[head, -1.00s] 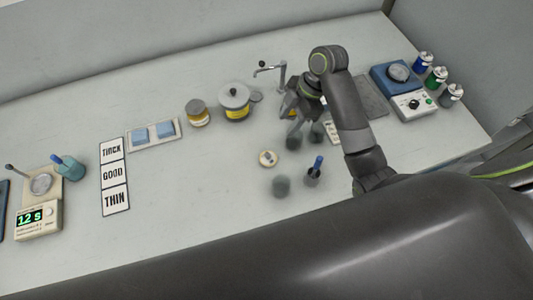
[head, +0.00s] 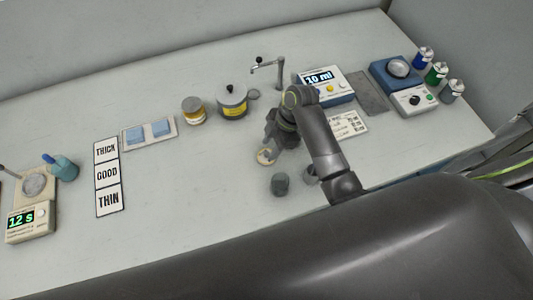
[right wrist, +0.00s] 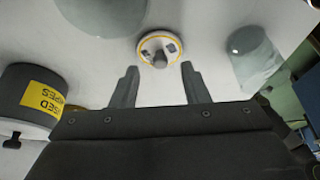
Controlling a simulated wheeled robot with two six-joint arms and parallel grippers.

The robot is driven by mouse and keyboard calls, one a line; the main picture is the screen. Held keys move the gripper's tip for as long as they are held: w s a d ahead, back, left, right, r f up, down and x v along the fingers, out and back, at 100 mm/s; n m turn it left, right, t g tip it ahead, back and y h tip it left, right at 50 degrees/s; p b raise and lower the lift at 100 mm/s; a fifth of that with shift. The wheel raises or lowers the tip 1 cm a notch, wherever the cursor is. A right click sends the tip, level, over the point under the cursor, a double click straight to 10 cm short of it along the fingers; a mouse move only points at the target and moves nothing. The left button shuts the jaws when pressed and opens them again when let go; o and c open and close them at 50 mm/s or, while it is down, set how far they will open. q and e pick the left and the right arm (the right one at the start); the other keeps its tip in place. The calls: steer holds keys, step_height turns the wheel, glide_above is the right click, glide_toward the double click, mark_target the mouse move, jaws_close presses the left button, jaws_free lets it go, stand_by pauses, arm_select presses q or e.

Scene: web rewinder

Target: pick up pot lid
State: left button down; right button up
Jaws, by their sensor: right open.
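The pot lid (head: 263,158), a small pale disc with a yellow ring and a grey knob, lies on the bench. My right gripper (head: 268,147) is over it and partly hides it in the head view. In the right wrist view the lid (right wrist: 158,42) lies flat just past the fingertips, knob toward the camera. The right gripper (right wrist: 159,68) is open and empty, one finger to each side of the knob and apart from it. My left gripper is not in view.
Grey cups (head: 280,185) stand close by; one is partly hidden by my arm. A used-wipes pot (head: 232,106), an amber jar (head: 194,111) and a tap (head: 280,75) stand behind. A 10 ml device (head: 325,85) is behind right. The bench left of the lid is clear.

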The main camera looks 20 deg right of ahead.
mark_target(267, 155)
steer(key=shift+x, duration=1.3)
steer(key=shift+d, duration=0.1)
steer(key=shift+c, duration=0.3)
steer(key=shift+s, duration=0.1)
jaws_close()
